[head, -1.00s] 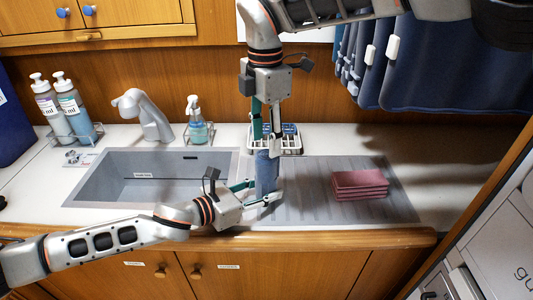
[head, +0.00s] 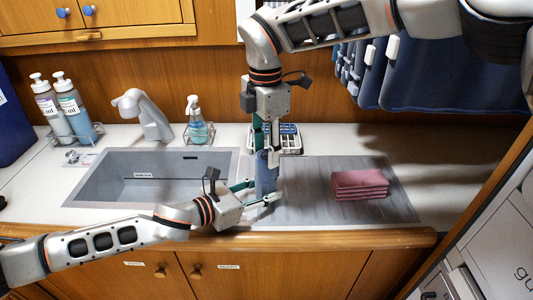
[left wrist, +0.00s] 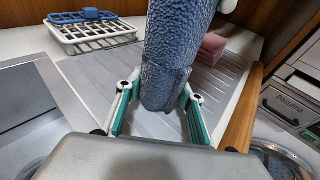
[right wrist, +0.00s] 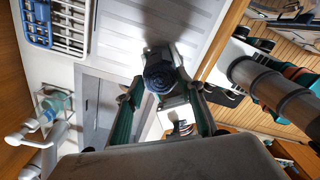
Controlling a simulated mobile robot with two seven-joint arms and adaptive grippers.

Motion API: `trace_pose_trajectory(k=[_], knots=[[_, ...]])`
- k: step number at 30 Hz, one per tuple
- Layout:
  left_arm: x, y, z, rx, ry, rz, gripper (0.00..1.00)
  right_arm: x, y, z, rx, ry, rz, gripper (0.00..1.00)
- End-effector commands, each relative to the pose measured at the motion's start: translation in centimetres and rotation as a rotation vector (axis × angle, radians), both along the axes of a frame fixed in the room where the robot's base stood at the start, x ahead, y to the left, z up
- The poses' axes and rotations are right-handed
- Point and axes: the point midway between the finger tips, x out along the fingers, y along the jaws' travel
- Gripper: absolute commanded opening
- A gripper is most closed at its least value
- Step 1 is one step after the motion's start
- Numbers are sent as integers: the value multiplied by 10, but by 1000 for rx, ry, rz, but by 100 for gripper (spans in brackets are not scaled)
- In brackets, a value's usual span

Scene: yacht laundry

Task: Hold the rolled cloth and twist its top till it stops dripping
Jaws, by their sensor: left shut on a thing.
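The rolled blue cloth (head: 265,172) stands upright over the drainboard, just right of the sink. My left gripper (head: 262,199) is shut on its lower part; the left wrist view shows the cloth (left wrist: 168,75) between both fingers. My right gripper (head: 265,137) points down at the cloth's top from above. In the right wrist view, the round cloth end (right wrist: 160,74) lies between its fingers, which look spread with a small gap to the cloth. The cloth's far side is hidden, and no drips can be made out.
The grey sink (head: 150,180) is to the left. A folded pink cloth stack (head: 359,185) lies on the ribbed drainboard (head: 320,205). A white rack (head: 289,146) stands behind. A soap bottle (head: 196,125) and a tap (head: 145,115) are at the back; dark blue cloths hang at upper right.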

Motion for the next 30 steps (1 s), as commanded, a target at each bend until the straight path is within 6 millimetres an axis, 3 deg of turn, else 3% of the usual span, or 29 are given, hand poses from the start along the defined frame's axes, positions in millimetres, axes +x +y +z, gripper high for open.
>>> trace_pose_trajectory(k=[7, 17, 23, 24, 25, 30], knots=[[0, 0, 0, -1, 1, 0, 15, 0, 0, 0, 2, 1, 195, 20], [0, 0, 0, -1, 1, 0, 15, 0, 0, 0, 2, 2, 230, 20], [0, 0, 0, -1, 1, 0, 15, 0, 0, 0, 3, 3, 389, 20], [0, 0, 0, -1, 1, 0, 15, 0, 0, 0, 3, 2, 409, 40], [0, 0, 0, -1, 1, 0, 15, 0, 0, 0, 2, 2, 405, 45], [0, 0, 0, -1, 1, 0, 15, 0, 0, 0, 2, 2, 403, 45]])
